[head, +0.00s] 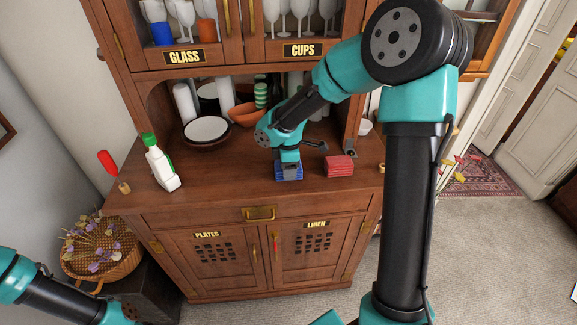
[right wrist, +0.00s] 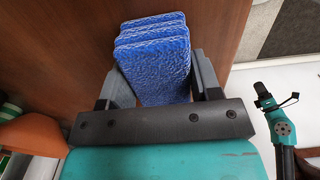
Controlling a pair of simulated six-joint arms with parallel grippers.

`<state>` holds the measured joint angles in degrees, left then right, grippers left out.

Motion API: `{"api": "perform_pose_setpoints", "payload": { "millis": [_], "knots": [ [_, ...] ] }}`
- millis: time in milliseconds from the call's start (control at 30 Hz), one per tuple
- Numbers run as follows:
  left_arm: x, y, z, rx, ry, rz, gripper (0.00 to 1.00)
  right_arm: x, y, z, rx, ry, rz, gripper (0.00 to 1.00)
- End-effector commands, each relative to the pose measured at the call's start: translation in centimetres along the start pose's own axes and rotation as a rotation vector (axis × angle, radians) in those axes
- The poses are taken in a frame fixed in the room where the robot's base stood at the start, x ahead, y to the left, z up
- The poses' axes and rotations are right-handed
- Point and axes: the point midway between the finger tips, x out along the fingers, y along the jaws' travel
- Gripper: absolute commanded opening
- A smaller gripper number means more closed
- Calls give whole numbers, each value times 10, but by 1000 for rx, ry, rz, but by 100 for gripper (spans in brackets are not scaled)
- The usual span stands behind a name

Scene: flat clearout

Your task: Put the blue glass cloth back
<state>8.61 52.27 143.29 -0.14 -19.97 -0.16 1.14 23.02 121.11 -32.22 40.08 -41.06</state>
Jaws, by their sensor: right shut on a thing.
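The blue glass cloth (head: 289,173) is a folded, layered blue stack at the dresser's wooden worktop, left of a similar red folded cloth (head: 339,166). My right gripper (head: 288,164) points down from above and is shut on the blue cloth. In the right wrist view the blue cloth (right wrist: 153,60) sits between the two grey fingers of the gripper (right wrist: 155,80). I cannot tell whether the cloth touches the worktop. Part of my left arm shows at the lower left in the head view, but its gripper is out of frame.
The wooden dresser has a GLASS cupboard (head: 184,57), a CUPS cupboard (head: 303,50), a drawer (head: 200,217), a PLATES door (head: 210,260) and a LINEN door (head: 315,250), all shut.

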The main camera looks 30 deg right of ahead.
Motion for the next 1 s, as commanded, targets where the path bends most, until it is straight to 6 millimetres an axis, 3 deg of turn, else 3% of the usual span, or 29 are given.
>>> {"api": "perform_pose_setpoints", "payload": {
  "millis": [300,667,833,1000],
  "knots": [
    [0,0,0,0,0,0,74,1,0,0,0,0,0,83],
    [0,0,0,0,0,0,74,-4,0,0,1,1,1,83],
    [0,0,0,0,0,0,74,-23,0,0,0,1,3,83],
    [0,0,0,0,0,0,74,-53,0,0,0,3,4,83]
  ]
}}
